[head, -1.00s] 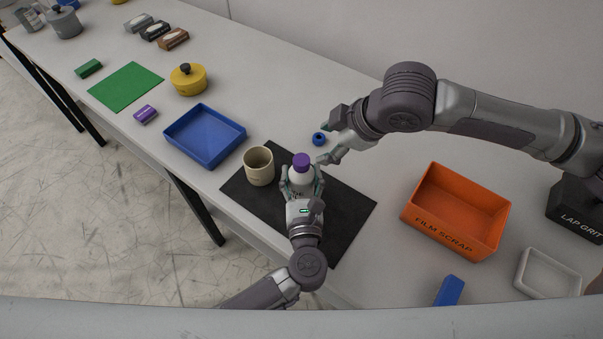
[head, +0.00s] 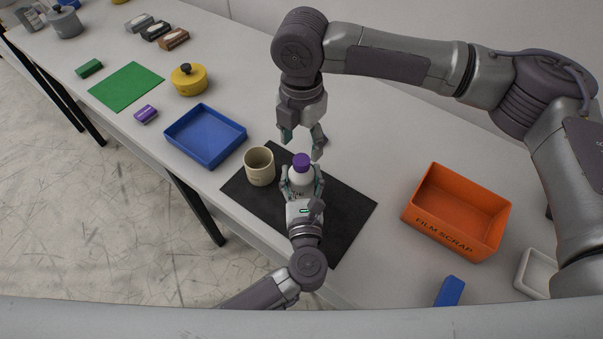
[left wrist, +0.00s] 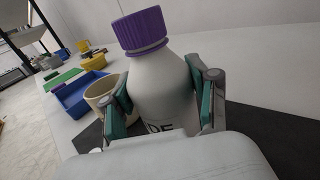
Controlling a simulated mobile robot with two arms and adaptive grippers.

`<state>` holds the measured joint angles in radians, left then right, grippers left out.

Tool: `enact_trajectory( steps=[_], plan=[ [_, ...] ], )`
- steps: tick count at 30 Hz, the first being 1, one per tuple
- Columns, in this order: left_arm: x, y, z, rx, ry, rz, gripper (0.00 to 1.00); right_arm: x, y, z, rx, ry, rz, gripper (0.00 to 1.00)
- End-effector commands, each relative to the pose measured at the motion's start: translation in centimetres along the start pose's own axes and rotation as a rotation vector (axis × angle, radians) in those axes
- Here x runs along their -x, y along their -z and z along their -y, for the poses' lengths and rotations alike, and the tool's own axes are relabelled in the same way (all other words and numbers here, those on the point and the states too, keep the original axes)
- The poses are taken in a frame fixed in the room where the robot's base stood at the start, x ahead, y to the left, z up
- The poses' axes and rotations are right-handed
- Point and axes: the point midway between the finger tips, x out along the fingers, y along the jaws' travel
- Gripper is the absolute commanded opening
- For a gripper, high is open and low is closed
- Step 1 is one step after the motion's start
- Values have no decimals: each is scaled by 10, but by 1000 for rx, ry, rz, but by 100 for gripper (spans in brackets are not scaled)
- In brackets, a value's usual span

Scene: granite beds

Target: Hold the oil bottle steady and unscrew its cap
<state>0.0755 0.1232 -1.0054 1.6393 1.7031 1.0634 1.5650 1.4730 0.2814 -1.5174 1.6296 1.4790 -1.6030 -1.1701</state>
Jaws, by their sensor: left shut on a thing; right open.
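The oil bottle (head: 300,178) is white with a purple cap (head: 301,160) and stands upright on the black mat (head: 345,205). My left gripper (head: 302,188) is shut around the bottle's body from the front. The left wrist view shows the bottle (left wrist: 172,88) between the teal finger pads, with the purple cap (left wrist: 140,30) seated on top and clear of the fingers. Part of its label is hidden by my gripper. My right gripper (head: 301,142) is open and empty, behind and above the cap, with its fingers pointing down and apart from the cap.
A beige cup (head: 259,167) stands on the mat just left of the bottle. A blue tray (head: 205,137) lies farther left. An orange bin (head: 455,212) marked FILM SCRAP stands to the right. The table between mat and bin is clear.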

Motion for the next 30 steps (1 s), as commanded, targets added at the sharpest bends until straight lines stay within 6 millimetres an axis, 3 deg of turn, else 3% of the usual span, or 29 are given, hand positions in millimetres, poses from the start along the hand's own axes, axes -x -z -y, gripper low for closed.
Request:
enact_trajectory(
  steps=[6, 12, 28, 30],
  plan=[
    [0, 0, 0, -1, 0, -1, 18, -30, 1, 0, -1, 1, -3, 61],
    [0, 0, 0, 0, 0, -1, 18, -45, 0, 0, -2, -1, -2, 61],
    [0, 0, 0, 0, 1, -1, 18, -48, 0, 0, -5, -1, 0, 61],
    [0, 0, 0, 0, 1, -1, 18, -49, 1, 0, -91, 0, -3, 61]
  ],
)
